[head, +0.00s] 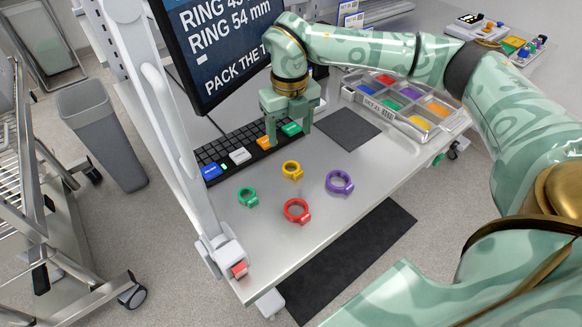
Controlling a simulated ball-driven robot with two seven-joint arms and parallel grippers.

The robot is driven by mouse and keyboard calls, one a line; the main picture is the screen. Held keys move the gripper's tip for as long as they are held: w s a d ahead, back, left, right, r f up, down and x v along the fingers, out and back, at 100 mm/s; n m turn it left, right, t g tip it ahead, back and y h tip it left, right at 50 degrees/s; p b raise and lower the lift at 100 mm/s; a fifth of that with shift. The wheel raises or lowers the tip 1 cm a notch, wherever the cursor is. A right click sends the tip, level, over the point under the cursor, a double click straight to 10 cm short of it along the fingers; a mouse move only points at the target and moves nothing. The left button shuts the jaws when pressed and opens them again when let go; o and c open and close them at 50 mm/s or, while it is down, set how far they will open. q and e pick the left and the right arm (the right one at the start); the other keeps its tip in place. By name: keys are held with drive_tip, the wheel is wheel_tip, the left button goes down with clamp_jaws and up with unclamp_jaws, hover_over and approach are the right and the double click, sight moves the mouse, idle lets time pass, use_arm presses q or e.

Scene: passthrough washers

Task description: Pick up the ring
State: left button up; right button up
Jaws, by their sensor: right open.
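Several rings with small tabs lie apart on the grey table. A green ring (240,197) is at the left, a yellow ring (284,170) is at the back middle, a red ring (287,217) is at the front, and a purple ring (350,184) is at the right. My right gripper (288,138) is open, points down and is over the keyboard area behind the yellow ring. No ring shows between its fingers. My left gripper is not in view.
A black keyboard (225,150) with coloured blocks lies behind the rings. A monitor (205,60) stands behind it. A tray with coloured compartments (372,100) sits at the back right, and a dark mat (334,134) lies before it. The table's front right is clear.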

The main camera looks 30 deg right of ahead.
hover_over(291, 163)
drive_tip(key=f, duration=0.3)
drive_tip(key=s+f, duration=0.1)
drive_tip(key=f, duration=0.1)
drive_tip(key=shift+a+f+b, duration=0.3)
drive_tip(key=shift+f+b, duration=0.05)
drive_tip(key=shift+b, duration=0.05)
drive_tip(key=shift+f, duration=0.3)
wheel_tip(291, 163, down, 5)
drive_tip(key=shift+f+b, duration=0.1)
drive_tip(key=shift+b, duration=0.6)
drive_tip(key=shift+s, duration=0.1)
drive_tip(key=shift+c, duration=0.9)
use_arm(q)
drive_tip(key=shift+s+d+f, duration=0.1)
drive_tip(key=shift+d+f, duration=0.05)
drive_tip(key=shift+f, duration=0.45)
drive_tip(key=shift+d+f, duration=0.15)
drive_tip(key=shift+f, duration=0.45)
use_arm(e)
drive_tip(key=c, duration=0.9)
